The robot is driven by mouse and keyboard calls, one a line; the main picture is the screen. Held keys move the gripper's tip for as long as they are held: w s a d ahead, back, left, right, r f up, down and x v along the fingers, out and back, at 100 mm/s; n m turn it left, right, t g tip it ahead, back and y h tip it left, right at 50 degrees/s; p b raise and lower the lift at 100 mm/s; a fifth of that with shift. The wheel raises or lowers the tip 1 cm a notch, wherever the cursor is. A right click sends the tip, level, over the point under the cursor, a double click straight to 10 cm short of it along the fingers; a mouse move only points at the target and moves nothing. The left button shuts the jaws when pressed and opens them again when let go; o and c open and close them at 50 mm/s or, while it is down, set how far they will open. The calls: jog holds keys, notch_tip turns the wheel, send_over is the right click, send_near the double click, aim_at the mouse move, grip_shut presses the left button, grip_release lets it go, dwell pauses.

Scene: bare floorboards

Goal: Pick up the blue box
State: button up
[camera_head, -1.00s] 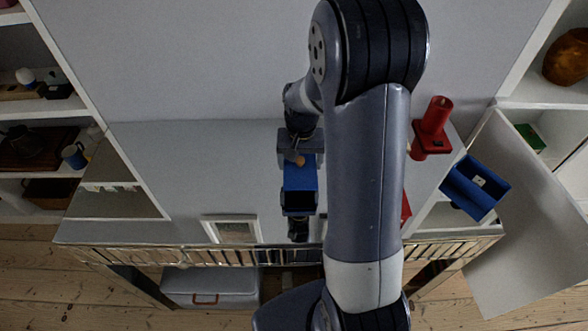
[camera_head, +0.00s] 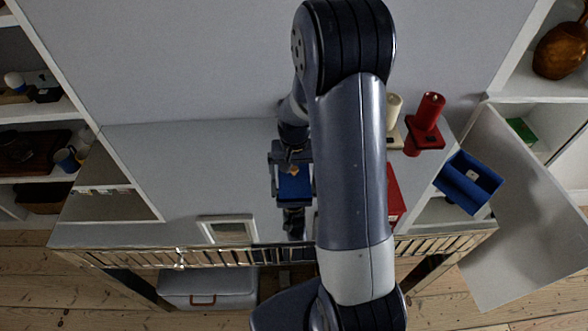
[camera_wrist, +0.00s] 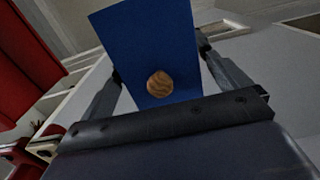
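A blue box (camera_head: 295,188) with a small round wooden knob stands near the front of the grey tabletop, partly covered by my gripper. In the wrist view its blue face (camera_wrist: 130,45) and the knob (camera_wrist: 160,84) fill the middle. My gripper (camera_wrist: 162,60) is open, with one finger on each side of this box. The pads lie very close to its edges; contact is not clear. A second blue box (camera_head: 468,181), open-topped, is at the right by the white cabinet.
My arm hides the middle of the table. A red candle on a red holder (camera_head: 427,122), a cream candle (camera_head: 393,110) and a red box (camera_head: 394,195) stand to the right. A small picture frame (camera_head: 229,229) lies left.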

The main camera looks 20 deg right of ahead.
aim_at(294, 168)
jog(key=shift+o, duration=0.2)
notch_tip(294, 168, up, 12)
jog(key=shift+r, duration=0.2)
dwell(0.4)
